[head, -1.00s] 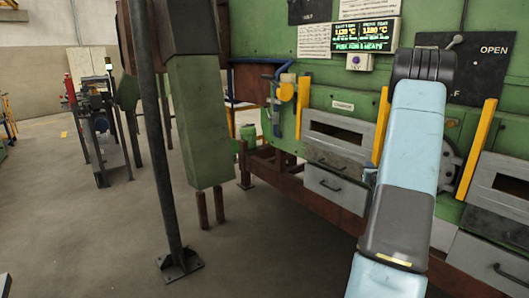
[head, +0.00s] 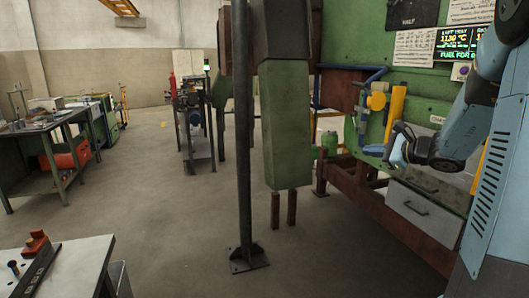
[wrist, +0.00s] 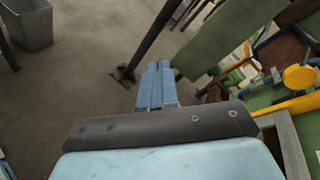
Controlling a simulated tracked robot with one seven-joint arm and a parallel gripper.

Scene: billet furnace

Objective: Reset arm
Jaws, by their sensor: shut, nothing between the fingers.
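My arm shows at the right of the head view, its light blue links in front of the green furnace (head: 408,92). My gripper (wrist: 155,85) shows in the wrist view as two blue fingers pressed together, with nothing between them. It points out over the concrete floor, clear of the dark post's foot. In the head view the dark wrist is beside the furnace's yellow handle, and the finger end is small and partly hard to make out there.
A dark post (head: 243,140) stands on a floor plate beside a green hanging column (head: 286,125). A grey drawer (head: 425,208) is under the furnace. A workbench (head: 50,130) stands at left, a nearer table (head: 75,270) at lower left. The floor between is open.

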